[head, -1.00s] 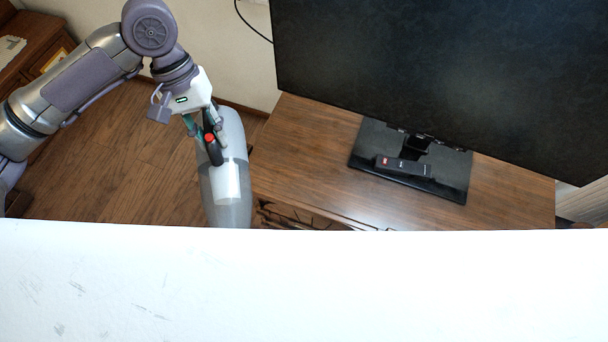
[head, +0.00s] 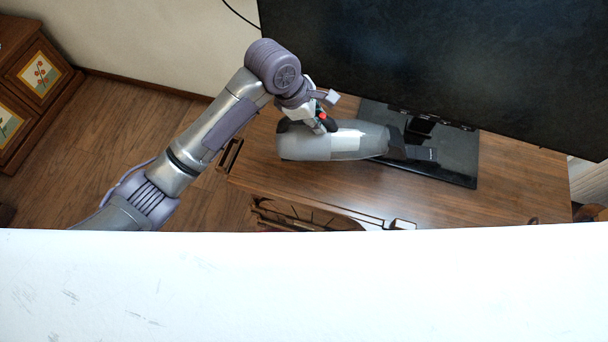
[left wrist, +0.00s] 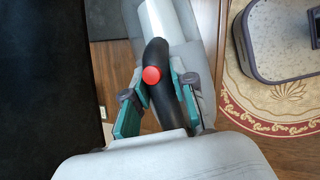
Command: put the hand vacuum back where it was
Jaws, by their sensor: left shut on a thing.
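The hand vacuum (head: 345,142) is grey with a pale panel, a black handle and a red button. In the head view it lies crosswise over the wooden TV table (head: 480,205), its right end over the TV's black stand. I cannot tell whether it touches the table. My left gripper (head: 322,122) is shut on its black handle. In the left wrist view the teal fingers of the left gripper (left wrist: 158,100) sit either side of the handle of the vacuum (left wrist: 155,65). My right gripper is not in view.
The large dark TV (head: 440,65) stands close behind the vacuum. A wooden cabinet (head: 35,85) is at the far left. A white surface (head: 300,285) fills the head view's bottom. A patterned rug (left wrist: 250,95) shows in the wrist view.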

